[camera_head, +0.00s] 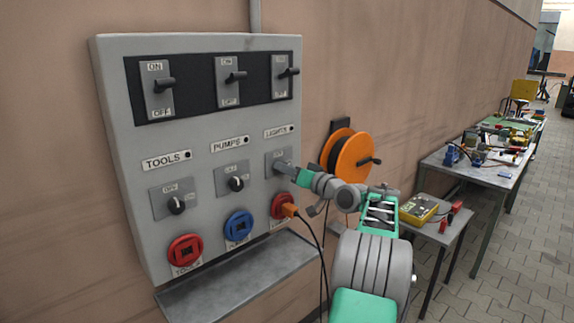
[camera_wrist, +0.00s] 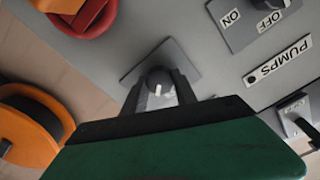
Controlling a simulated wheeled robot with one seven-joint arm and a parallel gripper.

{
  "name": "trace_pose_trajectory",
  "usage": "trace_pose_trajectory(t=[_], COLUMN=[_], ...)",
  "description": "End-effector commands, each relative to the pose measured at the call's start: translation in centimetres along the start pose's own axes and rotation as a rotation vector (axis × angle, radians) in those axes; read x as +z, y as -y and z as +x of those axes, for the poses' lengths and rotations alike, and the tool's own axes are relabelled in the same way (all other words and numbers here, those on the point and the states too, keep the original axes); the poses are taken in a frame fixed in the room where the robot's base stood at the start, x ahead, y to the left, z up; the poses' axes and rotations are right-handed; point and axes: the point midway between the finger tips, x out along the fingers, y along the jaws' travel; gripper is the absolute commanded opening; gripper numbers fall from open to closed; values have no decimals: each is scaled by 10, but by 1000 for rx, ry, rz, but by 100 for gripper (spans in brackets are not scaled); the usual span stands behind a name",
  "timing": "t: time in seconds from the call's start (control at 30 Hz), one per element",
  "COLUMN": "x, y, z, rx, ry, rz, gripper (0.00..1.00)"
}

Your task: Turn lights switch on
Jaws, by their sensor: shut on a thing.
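The grey control panel (camera_head: 112,80) hangs on the wall with columns labelled TOOLS, PUMPS and LIGHTS. The lights switch plate (camera_head: 273,157) sits under the LIGHTS label (camera_head: 279,132); its knob is hidden in the head view by my gripper (camera_head: 285,168). In the wrist view the dark round lights knob (camera_wrist: 159,78) has a white mark pointing down in the picture. My gripper's two fingers (camera_wrist: 160,92) are on either side of the knob, shut on it. Its ON/OFF lettering is not readable here.
The pumps knob (camera_head: 236,183) and tools knob (camera_head: 177,206) are to the left. An orange plug (camera_head: 289,210) with a black cable sits in the red socket below my gripper. An orange cable reel (camera_head: 352,158) is on the wall at right. A ledge (camera_head: 240,279) runs below the panel.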

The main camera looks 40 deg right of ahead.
Motion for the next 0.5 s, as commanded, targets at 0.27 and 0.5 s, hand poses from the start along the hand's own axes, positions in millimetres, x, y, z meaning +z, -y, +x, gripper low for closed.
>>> trace_pose_trajectory(t=[0.27,0.5], x=[-3,-3], y=[1,0], z=[0,0], rx=[1,1], ry=[0,0], rz=[261,468], gripper=[0,0])
